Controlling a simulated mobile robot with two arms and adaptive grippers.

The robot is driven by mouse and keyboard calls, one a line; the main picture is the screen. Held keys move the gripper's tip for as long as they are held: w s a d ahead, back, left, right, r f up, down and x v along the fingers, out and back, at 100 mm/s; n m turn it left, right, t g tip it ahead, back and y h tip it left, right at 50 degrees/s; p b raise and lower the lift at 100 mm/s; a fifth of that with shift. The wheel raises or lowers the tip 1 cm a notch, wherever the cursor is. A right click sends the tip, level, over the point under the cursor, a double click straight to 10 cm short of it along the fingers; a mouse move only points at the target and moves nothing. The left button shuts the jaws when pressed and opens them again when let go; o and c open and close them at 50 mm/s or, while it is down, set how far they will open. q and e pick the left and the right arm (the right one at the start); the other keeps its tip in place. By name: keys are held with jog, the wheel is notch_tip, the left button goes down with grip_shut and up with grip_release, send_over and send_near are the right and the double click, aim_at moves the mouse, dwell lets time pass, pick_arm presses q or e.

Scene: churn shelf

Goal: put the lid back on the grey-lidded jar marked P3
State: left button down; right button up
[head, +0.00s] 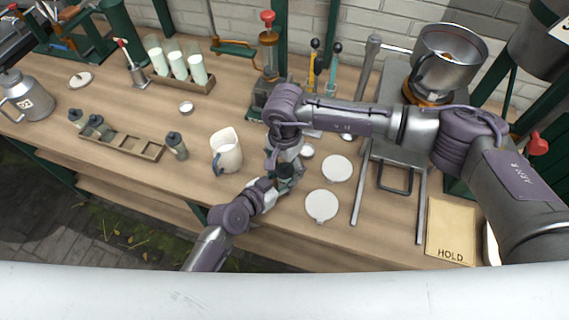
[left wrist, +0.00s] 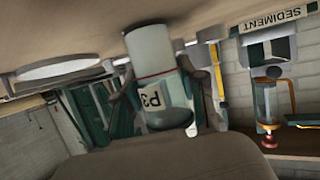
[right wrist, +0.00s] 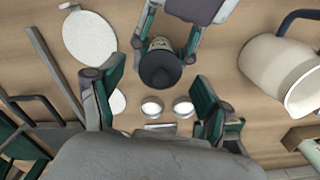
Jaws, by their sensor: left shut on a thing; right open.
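The jar marked P3 (left wrist: 152,97) is clear glass with a pale label, and shows upside down in the left wrist view. My left gripper (left wrist: 165,105) is shut around it near the table's front edge. A dark grey lid (right wrist: 160,70) covers its top in the right wrist view; I cannot tell how well it is seated. In the head view the jar's dark top (head: 285,171) shows between the arms. My right gripper (right wrist: 158,105) is open and empty, with its fingers apart above and beside the lid.
A cream jug (head: 227,155) stands left of the grippers. White discs (head: 322,205) lie to the right. A wooden rack (head: 122,142) with dark-lidded jars is further left. A metal stand (head: 395,178) and a HOLD board (head: 451,230) are at the right.

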notch_tip(320, 180, up, 12)
jog(key=shift+f, duration=0.15)
dwell(0.3)
pick_arm(q)
jog(key=c, duration=0.6)
grip_release()
jog(key=v, duration=1.2)
jog(key=shift+f, duration=0.1)
